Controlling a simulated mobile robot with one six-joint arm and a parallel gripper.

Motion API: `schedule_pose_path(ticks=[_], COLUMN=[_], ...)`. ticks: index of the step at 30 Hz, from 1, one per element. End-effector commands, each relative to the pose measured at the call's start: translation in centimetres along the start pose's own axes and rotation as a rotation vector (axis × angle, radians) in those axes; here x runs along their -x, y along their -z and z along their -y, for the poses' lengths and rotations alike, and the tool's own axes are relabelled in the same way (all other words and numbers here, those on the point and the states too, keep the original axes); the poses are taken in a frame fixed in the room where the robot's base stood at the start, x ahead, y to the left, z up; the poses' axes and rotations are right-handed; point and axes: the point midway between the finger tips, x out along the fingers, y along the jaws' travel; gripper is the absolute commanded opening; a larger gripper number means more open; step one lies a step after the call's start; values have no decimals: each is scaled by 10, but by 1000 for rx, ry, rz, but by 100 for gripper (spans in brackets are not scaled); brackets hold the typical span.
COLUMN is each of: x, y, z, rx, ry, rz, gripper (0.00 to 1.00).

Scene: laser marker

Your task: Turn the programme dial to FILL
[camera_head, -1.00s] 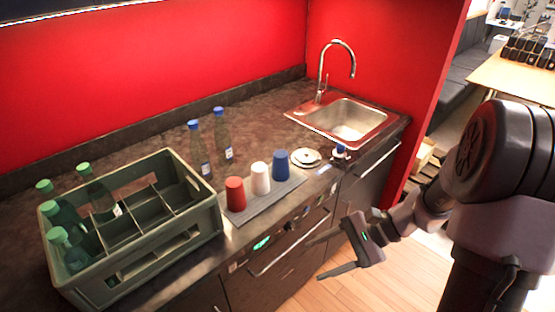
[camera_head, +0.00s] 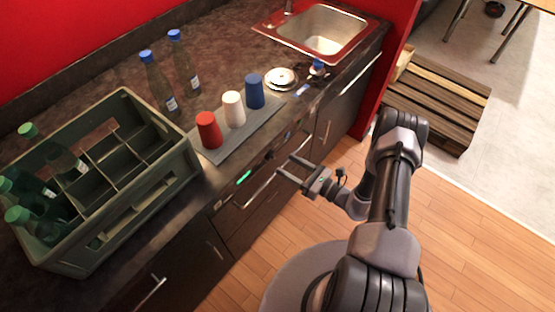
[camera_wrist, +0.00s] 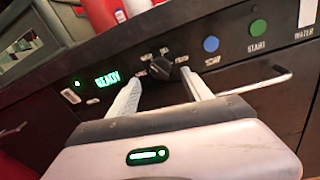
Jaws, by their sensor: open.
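The programme dial (camera_wrist: 161,69) is a dark knob on the black front panel in the wrist view. Small pale labels (camera_wrist: 153,54) ring it, too small to read, and I cannot tell where its pointer stands. My gripper (camera_wrist: 161,77) is open, its two pale fingers pointing at the panel, one on each side of the dial in the picture. I cannot tell whether they touch it. In the head view my gripper (camera_head: 287,165) is in front of the cabinet's panel, where the dial is too small to make out clearly. A green display (camera_wrist: 107,79) reads READY.
A blue button (camera_wrist: 211,44) and a green START button (camera_wrist: 257,27) are right of the dial. A bar handle (camera_wrist: 255,86) runs below. Red (camera_head: 209,130), white (camera_head: 234,109) and blue (camera_head: 254,92) cups stand on the counter above, beside a bottle crate (camera_head: 190,160).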

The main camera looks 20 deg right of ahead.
Motion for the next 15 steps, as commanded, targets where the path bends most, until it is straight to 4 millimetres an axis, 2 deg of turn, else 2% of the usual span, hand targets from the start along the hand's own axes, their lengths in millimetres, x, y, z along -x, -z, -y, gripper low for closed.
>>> schedule_pose_path(ticks=[1, 3, 6, 15], x=[-13, -27, -41, -51], y=[2, 1, 1, 0], z=[-1, -1, 0, 0], rx=[3, 3, 1, 0], ry=[-6, -4, -2, 0], rz=[-1, 0, 0, 0], gripper=[58, 58, 58, 58])
